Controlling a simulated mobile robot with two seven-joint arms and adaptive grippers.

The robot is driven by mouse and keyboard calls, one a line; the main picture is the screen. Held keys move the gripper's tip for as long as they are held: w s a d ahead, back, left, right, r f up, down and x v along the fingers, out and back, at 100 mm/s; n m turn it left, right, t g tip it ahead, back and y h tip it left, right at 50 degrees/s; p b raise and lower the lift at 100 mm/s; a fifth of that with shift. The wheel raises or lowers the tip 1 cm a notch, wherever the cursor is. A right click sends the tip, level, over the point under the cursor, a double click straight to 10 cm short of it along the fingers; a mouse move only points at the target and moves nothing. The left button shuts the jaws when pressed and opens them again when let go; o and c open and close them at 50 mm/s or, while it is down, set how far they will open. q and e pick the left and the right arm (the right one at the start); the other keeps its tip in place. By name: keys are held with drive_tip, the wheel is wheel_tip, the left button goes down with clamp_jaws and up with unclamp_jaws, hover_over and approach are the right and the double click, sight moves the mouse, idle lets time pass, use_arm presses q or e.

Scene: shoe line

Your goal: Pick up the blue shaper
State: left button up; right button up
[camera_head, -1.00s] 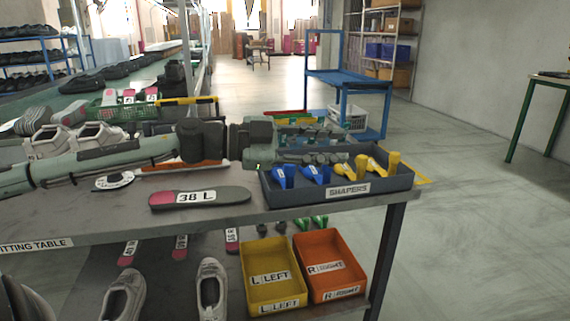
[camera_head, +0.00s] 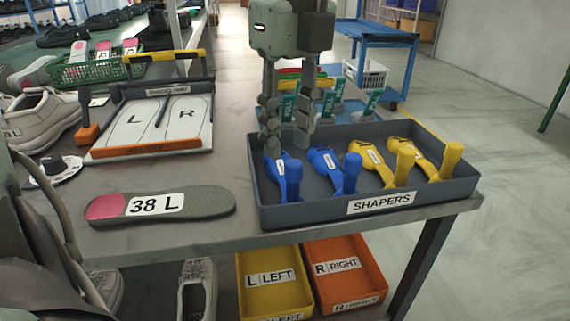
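Two blue shapers lie in the left part of the grey SHAPERS tray (camera_head: 330,208). The left blue shaper (camera_head: 289,180) is at the tray's left end, and the other blue shaper (camera_head: 342,172) is just right of it. My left gripper (camera_head: 287,143) points down from the top of the view, its fingers apart. Its fingertips are at the far end of the left blue shaper and partly hide that end. Whether they touch it I cannot tell. No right gripper can be made out.
Two yellow shapers (camera_head: 371,160) (camera_head: 428,162) fill the tray's right part. An insole marked 38 L (camera_head: 200,201) lies left of the tray. A white L/R board (camera_head: 135,125) stands behind it. Yellow (camera_head: 268,280) and orange (camera_head: 345,275) bins sit below the table.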

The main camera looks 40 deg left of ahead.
sight(294, 162)
use_arm(q)
drive_tip(key=f, duration=0.3)
drive_tip(key=d+f, duration=0.1)
drive_tip(key=f, duration=0.1)
drive_tip(key=shift+s+f, duration=0.15)
drive_tip(key=shift+f, duration=0.7)
use_arm(e)
drive_tip(key=shift+w+a+r+t+y, duration=0.3)
drive_tip(key=shift+a+r+t, duration=0.3)
drive_tip(key=shift+r, duration=0.25)
use_arm(q)
clamp_jaws()
